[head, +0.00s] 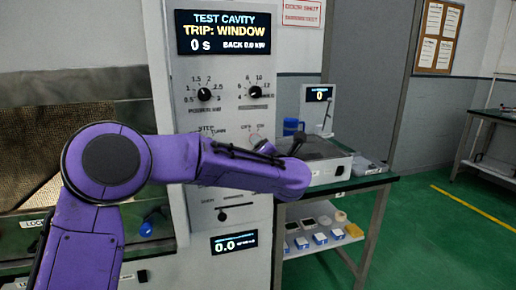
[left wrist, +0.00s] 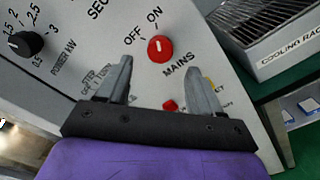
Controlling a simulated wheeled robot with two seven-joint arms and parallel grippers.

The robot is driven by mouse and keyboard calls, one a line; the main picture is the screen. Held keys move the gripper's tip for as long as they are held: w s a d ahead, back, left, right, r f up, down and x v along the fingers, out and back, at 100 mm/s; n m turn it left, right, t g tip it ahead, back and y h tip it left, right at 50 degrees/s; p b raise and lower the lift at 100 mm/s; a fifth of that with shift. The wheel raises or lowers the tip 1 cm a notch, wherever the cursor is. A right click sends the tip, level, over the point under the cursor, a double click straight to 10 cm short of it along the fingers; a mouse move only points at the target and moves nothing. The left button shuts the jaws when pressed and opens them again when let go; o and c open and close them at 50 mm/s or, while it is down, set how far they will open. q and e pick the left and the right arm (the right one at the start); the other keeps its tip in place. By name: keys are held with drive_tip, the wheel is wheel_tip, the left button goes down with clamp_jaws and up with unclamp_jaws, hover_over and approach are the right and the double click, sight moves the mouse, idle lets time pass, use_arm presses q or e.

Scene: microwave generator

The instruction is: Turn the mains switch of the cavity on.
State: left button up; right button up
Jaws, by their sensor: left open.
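The mains switch (left wrist: 160,48) is a round red knob on the light grey cavity panel (head: 232,75), with OFF, ON and MAINS printed around it. Which mark it points to is too small to tell. My left gripper (left wrist: 158,66) is open, its two fingers apart and pointing at the panel just below the knob, with nothing between them held. In the head view my left gripper (head: 281,147) is at the panel's right side, and my purple arm and gripper hide the knob there. My right gripper is not in view.
A smaller red part (left wrist: 169,105) shows between the finger bases. A power knob (left wrist: 26,44) is to the left. The cooling rack (left wrist: 275,30) stands close to the right. The panel display (head: 223,32) reads TRIP: WINDOW, 0 s. A bench (head: 375,182) stands right of the panel.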

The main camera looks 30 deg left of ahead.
use_arm(q)
drive_tip(key=shift+v, duration=1.9)
